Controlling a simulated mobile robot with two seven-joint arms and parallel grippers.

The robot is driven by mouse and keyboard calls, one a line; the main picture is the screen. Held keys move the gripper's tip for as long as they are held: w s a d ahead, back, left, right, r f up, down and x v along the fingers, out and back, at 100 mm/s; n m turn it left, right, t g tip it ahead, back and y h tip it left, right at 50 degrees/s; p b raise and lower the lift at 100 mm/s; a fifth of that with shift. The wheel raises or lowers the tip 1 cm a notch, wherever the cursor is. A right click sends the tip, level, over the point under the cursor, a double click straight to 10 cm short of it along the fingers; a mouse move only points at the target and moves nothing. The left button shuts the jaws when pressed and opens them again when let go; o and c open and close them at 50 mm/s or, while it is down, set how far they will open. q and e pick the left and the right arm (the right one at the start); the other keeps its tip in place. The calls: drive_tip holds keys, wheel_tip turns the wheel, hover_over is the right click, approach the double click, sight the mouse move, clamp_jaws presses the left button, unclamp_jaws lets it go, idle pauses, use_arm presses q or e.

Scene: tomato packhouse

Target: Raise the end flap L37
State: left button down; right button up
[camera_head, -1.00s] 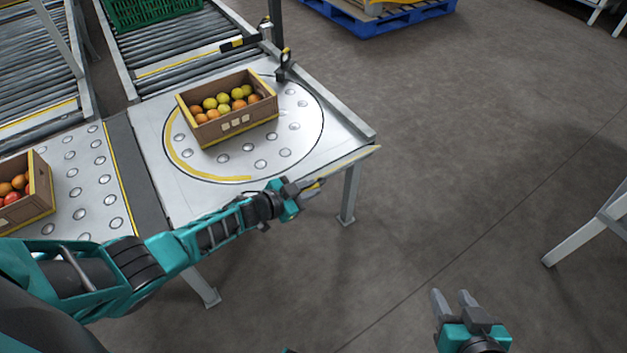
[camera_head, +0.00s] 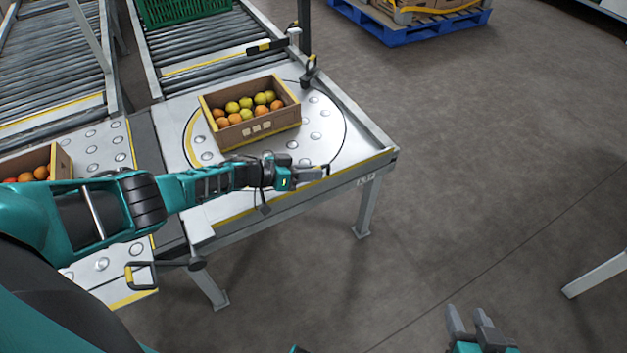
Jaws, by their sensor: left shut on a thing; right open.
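The end flap L37 (camera_head: 350,181) runs along the front edge of the turntable table. It appears to stand up, with its grey outer face and a small label showing below a yellow top strip. My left gripper (camera_head: 320,171) is at the middle of the flap, shut on what looks like a dark grip at its upper edge. The arm hides part of the flap to the left, and the fingertips are small in view. My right gripper (camera_head: 469,325) is open and empty over the floor at the bottom right, well away from the table.
A cardboard crate of orange and yellow tomatoes (camera_head: 256,137) sits on the turntable (camera_head: 315,149) behind the flap. Another crate (camera_head: 62,163) is at the left, partly behind my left arm. A black-and-yellow handle (camera_head: 140,275) juts out below the arm.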

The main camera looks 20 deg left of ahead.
use_arm(q)
drive_tip(key=shift+w+a, duration=0.1)
use_arm(e)
drive_tip(key=shift+w+a+r, duration=0.2)
drive_tip(key=shift+w, duration=0.05)
use_arm(q)
drive_tip(key=shift+a, duration=0.1)
drive_tip(key=c, duration=1.2)
unclamp_jaws()
drive_tip(key=shift+w, duration=0.1)
drive_tip(key=shift+o, duration=0.2)
use_arm(e)
drive_tip(key=shift+s+f, duration=0.1)
drive_tip(key=shift+f, duration=0.05)
drive_tip(key=shift+d, duration=0.1)
use_arm(q)
drive_tip(key=p+v, duration=0.4)
drive_tip(key=v, duration=0.9)
use_arm(e)
drive_tip(key=shift+s+d+r+h, duration=0.15)
drive_tip(key=shift+s+d+r, duration=0.15)
drive_tip(key=shift+d+r, duration=0.2)
drive_tip(key=shift+s+d+r+h, duration=0.15)
drive_tip(key=shift+s+d+r, duration=0.1)
drive_tip(key=shift+d+r, duration=0.25)
drive_tip(key=shift+f, duration=0.1)
